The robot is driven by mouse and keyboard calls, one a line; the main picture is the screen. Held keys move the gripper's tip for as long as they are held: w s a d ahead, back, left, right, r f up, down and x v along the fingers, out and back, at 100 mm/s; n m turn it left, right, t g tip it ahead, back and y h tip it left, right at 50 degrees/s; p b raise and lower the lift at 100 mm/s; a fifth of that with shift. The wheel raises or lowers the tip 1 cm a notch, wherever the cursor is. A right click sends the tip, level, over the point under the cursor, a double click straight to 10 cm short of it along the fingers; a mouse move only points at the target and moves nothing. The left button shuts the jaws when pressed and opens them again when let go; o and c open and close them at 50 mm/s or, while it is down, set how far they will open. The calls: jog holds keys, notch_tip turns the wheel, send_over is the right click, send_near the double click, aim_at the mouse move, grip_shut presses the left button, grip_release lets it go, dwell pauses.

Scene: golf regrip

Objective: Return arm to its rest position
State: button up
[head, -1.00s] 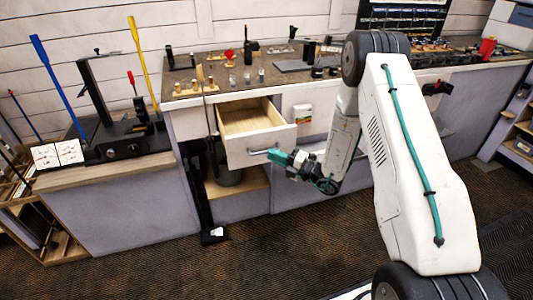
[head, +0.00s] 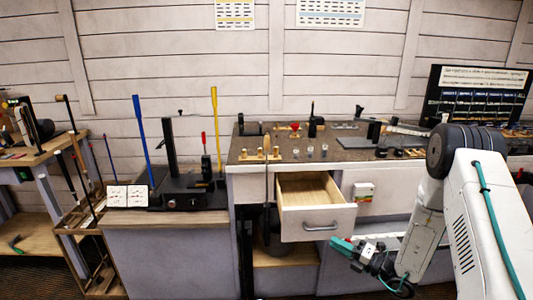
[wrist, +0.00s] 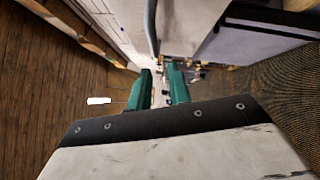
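My gripper (head: 343,246) has teal fingers and is at the lower right of the head view, at the end of my white arm. It is just below and right of the grey handle (head: 321,227) of the open wooden drawer (head: 330,209). In the wrist view my gripper (wrist: 160,88) shows two teal fingers with a gap between them and nothing held. A grey bar (wrist: 151,28), which looks like the drawer handle, lies ahead of the fingers there and apart from them. The drawer is pulled out, and its visible inside is bare.
The workbench (head: 245,156) above the drawer carries several small tools and stands. A black clamp stand (head: 180,192) with blue and yellow rods is on the left cabinet. Club racks (head: 75,228) stand at far left. Bare floor lies in front.

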jog(key=s+a+r+n+g, duration=0.4)
jog(key=s+r+n+g, duration=0.2)
jog(key=s+n+g, duration=0.45)
jog(key=s+a+r+n+g, duration=0.4)
jog(key=s+r+n+g, duration=0.3)
jog(key=n, duration=0.6)
jog(key=s+d+r+n+t+h, duration=0.3)
jog(key=s+r+n+h, duration=0.4)
jog(key=s, duration=0.3)
jog(key=s+d+r+n+t+h, duration=0.3)
jog(key=s+d+r+n+h, duration=0.1)
jog(key=s+r+n+h, duration=0.3)
notch_tip(320, 180, up, 3)
jog(key=s+n, duration=0.3)
jog(key=shift+f, duration=0.15)
jog(key=shift+n, duration=0.25)
